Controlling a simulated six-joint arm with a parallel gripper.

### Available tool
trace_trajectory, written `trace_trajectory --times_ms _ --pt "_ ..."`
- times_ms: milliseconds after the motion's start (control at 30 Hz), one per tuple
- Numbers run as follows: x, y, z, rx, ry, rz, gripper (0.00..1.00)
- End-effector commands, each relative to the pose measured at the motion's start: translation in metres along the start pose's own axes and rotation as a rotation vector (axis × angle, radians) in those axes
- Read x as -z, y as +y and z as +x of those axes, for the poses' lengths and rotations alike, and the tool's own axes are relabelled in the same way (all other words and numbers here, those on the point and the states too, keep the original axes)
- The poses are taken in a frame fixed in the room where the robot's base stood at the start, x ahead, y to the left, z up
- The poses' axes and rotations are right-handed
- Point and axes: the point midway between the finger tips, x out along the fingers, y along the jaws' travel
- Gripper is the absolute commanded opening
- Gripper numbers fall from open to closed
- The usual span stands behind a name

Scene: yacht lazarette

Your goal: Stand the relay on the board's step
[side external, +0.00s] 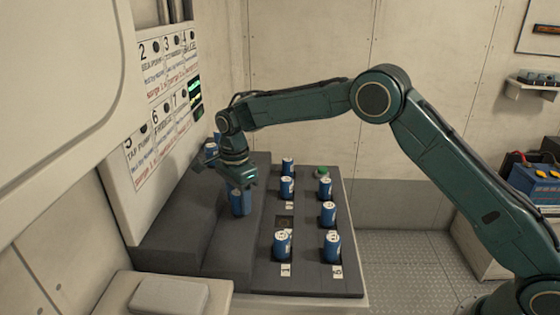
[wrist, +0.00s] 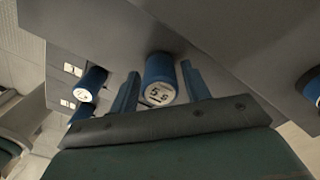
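A blue cylindrical relay (side external: 240,203) with a white top stands upright, seemingly on the board's dark grey step (side external: 232,245). In the wrist view this relay (wrist: 160,72) shows a white label that seems to read 5.5. My gripper (side external: 241,186) is right above and around it, pointing down. In the wrist view the two blue fingers of my gripper (wrist: 160,82) flank the relay, with a thin gap on each side, so it looks open. The relay's foot is hard to make out in the wrist view.
Several other blue relays (side external: 329,214) stand in two rows on the lower board (side external: 307,283), with a dark empty socket (side external: 284,222) among them. Another blue relay (side external: 211,149) is behind my wrist. A white labelled wall panel (side external: 160,110) rises close on the left.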

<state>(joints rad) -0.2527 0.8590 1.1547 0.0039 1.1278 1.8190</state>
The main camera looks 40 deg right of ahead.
Motion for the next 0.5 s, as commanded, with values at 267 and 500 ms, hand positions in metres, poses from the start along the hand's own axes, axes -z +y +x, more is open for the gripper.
trace_trajectory --times_ms 267,500 --pt "0.0 0.0001 0.0001 -0.001 0.0 0.0 0.59" --pt "0.0 -0.0001 -0.0046 0.0 0.0 0.0 0.59"
